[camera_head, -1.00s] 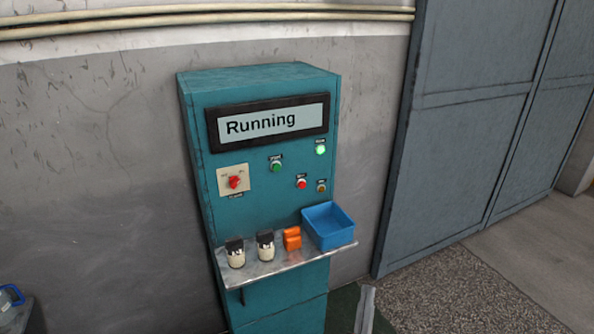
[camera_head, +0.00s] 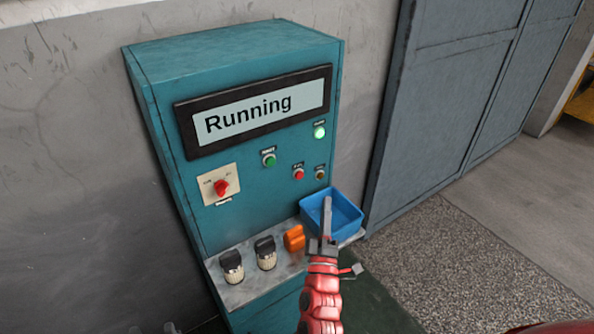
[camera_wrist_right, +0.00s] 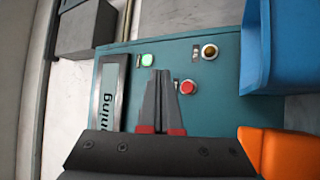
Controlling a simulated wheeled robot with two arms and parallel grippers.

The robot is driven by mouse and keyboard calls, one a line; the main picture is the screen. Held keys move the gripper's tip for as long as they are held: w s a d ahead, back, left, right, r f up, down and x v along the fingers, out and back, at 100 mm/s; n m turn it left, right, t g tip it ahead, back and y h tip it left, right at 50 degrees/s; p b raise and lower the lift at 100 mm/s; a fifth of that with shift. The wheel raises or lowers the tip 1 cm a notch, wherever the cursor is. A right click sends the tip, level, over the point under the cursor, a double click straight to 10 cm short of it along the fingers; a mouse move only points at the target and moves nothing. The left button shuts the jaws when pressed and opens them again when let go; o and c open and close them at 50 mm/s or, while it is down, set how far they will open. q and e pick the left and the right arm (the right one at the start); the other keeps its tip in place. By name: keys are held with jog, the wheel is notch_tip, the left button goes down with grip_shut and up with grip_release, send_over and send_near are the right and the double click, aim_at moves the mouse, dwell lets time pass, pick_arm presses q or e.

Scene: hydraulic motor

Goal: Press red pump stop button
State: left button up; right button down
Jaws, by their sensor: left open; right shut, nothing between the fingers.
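The red stop button (camera_head: 299,174) is on the front of the teal cabinet (camera_head: 240,60), whose display (camera_head: 255,112) reads "Running". In the right wrist view the red button (camera_wrist_right: 188,87) is just right of the fingertips. My right gripper (camera_head: 327,203) is shut and empty, reaching up in front of the blue bin, below and right of the button in the head view. It also shows in the right wrist view (camera_wrist_right: 161,78); I see no contact with the button. Only the fingertips of my left gripper (camera_head: 152,328) show at the bottom edge, apart and empty.
A green button (camera_head: 269,160), lit green lamp (camera_head: 320,131), amber button (camera_head: 320,172) and red rotary switch (camera_head: 221,188) share the panel. The metal shelf (camera_head: 248,284) below holds two dark-capped jars, an orange object (camera_head: 294,238) and the blue bin (camera_head: 346,210).

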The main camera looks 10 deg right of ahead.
aim_at(299, 175)
jog(key=shift+s, duration=0.15)
jog(key=w+a, duration=0.3)
jog(key=w, duration=0.5)
jog(key=shift+w+b, duration=0.2)
jog(key=shift+b, duration=0.2)
jog(key=shift+r, duration=0.1)
dwell(1.7)
jog(key=shift+w+a, duration=0.15)
jog(key=shift+w, duration=0.25)
